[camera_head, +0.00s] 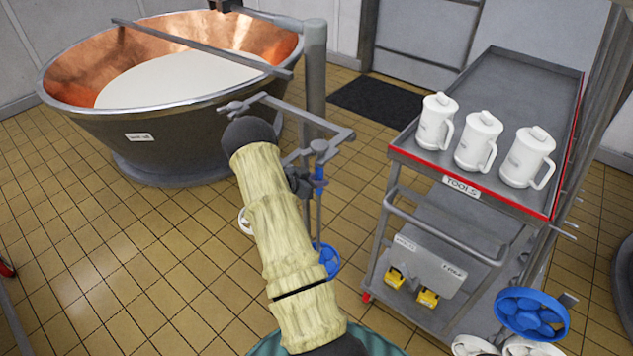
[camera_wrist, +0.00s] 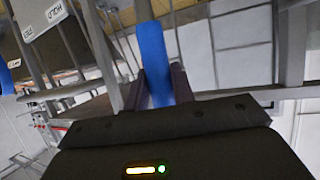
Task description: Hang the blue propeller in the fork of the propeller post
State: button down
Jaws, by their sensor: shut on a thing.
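The blue propeller (camera_head: 326,260) hangs low in the head view, below a thin upright shaft with a blue upper part (camera_head: 319,178). My gripper (camera_head: 303,184) is at that blue part, partly hidden behind my own arm. In the wrist view my gripper (camera_wrist: 157,88) is shut on a blue bar (camera_wrist: 152,52). A grey post (camera_head: 314,70) stands beside the vat, with a bent bracket (camera_head: 345,134) reaching out just above my gripper. The shaft top overlaps the bracket's end in the picture; I cannot tell whether they touch.
A copper vat (camera_head: 70,120) with pale liquid stands at the left. A red-edged tool cart (camera_head: 420,160) with three white jugs (camera_head: 478,140) stands at the right. Another blue wheel (camera_head: 532,314) is at lower right. Tiled floor (camera_head: 130,260) is clear at the left.

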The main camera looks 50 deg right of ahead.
jog(key=shift+d+r, duration=0.1)
jog(key=shift+d, duration=0.7)
jog(key=shift+f+b, duration=0.6)
jog(key=shift+f, duration=0.25)
dwell(0.5)
jog(key=shift+d+f, duration=0.15)
dwell(1.1)
jog(key=c, duration=1.1)
grip_release()
jog(key=shift+f, duration=0.2)
jog(key=b+v, duration=0.2)
jog(key=v, duration=1.5)
jog(key=shift+a+r, duration=0.2)
jog(key=shift+r, duration=0.05)
